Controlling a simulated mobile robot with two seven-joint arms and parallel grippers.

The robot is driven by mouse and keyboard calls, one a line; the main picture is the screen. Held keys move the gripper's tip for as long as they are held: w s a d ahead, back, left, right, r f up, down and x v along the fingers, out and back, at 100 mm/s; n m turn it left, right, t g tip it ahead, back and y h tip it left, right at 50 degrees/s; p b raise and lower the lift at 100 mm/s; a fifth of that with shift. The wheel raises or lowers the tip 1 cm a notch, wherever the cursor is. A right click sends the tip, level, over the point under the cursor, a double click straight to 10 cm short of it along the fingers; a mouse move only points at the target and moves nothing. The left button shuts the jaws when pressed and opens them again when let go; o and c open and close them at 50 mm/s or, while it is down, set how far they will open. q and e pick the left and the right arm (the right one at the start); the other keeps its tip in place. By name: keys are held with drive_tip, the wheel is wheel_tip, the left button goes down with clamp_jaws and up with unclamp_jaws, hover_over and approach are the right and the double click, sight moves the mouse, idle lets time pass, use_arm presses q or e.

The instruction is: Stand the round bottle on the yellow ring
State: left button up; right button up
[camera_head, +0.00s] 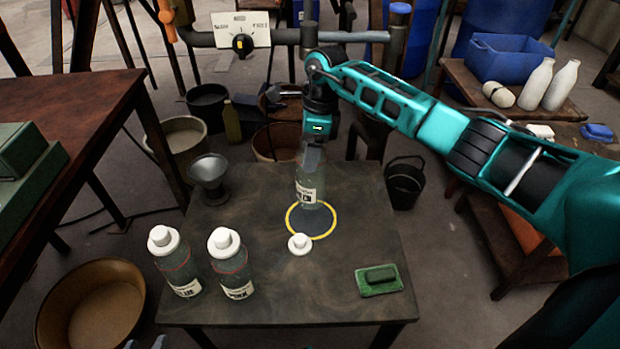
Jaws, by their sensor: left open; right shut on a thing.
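The round bottle (307,190), clear greenish with a white label, is upright in my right gripper (312,158). The gripper points down, shut on the bottle's upper part and hiding its top. The yellow ring (290,228) lies flat on the dark table (350,245). The bottle's lower end shows over the ring's far part; I cannot tell if it touches the table. My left gripper (146,343) shows only its tips at the bottom edge, left of the table, open and away from the bottle.
A white stopper (299,243) is at the ring's near edge. Two white-capped bottles (178,268) (232,270) stand front left. A grey funnel-shaped cup (209,174) is at the back left. A green pad with a block (379,281) lies front right.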

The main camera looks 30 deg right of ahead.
wheel_tip(320, 180, down, 7)
drive_tip(key=shift+f+b, duration=0.1)
drive_tip(key=shift+b, duration=0.85)
drive_tip(key=shift+f, duration=0.25)
drive_tip(key=o, duration=1.8)
use_arm(q)
drive_tip(key=shift+w+d+f, duration=0.15)
drive_tip(key=shift+d+f, duration=0.25)
drive_tip(key=shift+f, duration=0.05)
